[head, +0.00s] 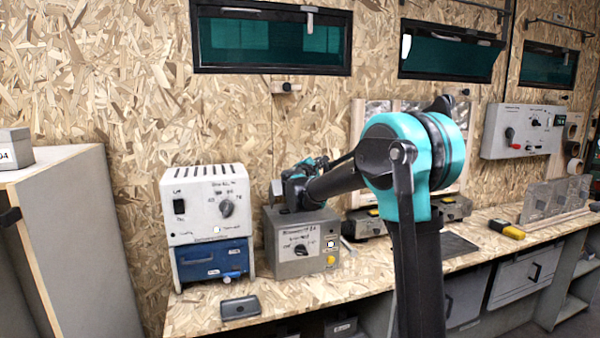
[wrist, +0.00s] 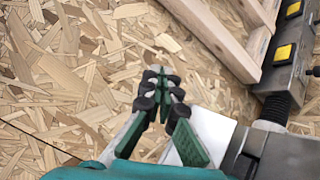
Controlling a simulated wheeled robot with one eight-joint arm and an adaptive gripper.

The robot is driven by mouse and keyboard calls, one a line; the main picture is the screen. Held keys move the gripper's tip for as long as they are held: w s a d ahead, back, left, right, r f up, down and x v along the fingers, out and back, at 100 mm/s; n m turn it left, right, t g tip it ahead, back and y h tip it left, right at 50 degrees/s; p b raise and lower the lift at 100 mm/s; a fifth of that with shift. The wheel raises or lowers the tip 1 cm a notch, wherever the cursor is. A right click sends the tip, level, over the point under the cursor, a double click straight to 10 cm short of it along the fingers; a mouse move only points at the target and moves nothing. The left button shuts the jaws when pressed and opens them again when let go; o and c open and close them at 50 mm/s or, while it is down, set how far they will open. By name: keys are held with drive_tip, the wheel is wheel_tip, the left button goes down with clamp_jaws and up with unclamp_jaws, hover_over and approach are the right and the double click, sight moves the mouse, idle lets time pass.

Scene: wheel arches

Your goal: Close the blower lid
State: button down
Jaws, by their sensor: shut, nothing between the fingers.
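A grey metal box (head: 300,258) with a handwritten label, a black knob and a yellow button stands on the bench in the head view. I cannot read the label well enough to tell whether it is the blower. A pale flat panel (wrist: 214,130) shows beside my fingers in the wrist view; it may be a lid, but I cannot tell. My gripper (wrist: 160,76) is shut and empty, its fingertips together in front of the chipboard. In the head view my gripper (head: 305,170) is above the back of the grey box, partly hidden by my arm.
A white unit (head: 206,210) on a blue drawer unit (head: 212,262) stands left of the grey box. A small dark grey case (head: 240,307) lies in front. A wooden frame (wrist: 232,40) is near the gripper at right. A yellow tool (head: 507,229) lies farther right.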

drive_tip(key=shift+s+d+f+m+g+y, duration=0.1)
drive_tip(key=shift+d+f+m+g+y, duration=0.1)
drive_tip(key=shift+m+g, duration=0.25)
drive_tip(key=shift+d+f+m+g+y, duration=0.2)
drive_tip(key=shift+m+g, duration=0.05)
drive_tip(key=shift+m, duration=0.4)
drive_tip(key=shift+s+d+f+m+g+y, duration=0.15)
drive_tip(key=shift+f+m+g+y, duration=0.3)
drive_tip(key=shift+m, duration=0.45)
drive_tip(key=shift+s+a+f+m+g+y, duration=0.15)
drive_tip(key=shift+m+g+y, duration=0.15)
drive_tip(key=shift+m, duration=0.15)
drive_tip(key=shift+s+a+m+g+y, duration=0.15)
drive_tip(key=shift+m+g, duration=0.1)
drive_tip(key=shift+m, duration=0.2)
drive_tip(key=s+a+r+m+g+y, duration=0.3)
drive_tip(key=s+a+r+m+y, duration=0.4)
drive_tip(key=m, duration=0.4)
drive_tip(key=shift+y, duration=0.3)
drive_tip(key=x, duration=0.6)
drive_tip(key=d+x, duration=0.1)
drive_tip(key=x, duration=0.3)
drive_tip(key=shift+w+r, duration=0.1)
drive_tip(key=shift+w, duration=0.05)
drive_tip(key=shift+w+a+f, duration=0.1)
drive_tip(key=shift+f, duration=0.25)
drive_tip(key=shift+s+f, duration=0.55)
drive_tip(key=shift+s, duration=0.15)
drive_tip(key=shift+s+f, duration=0.5)
drive_tip(key=shift+s, duration=0.25)
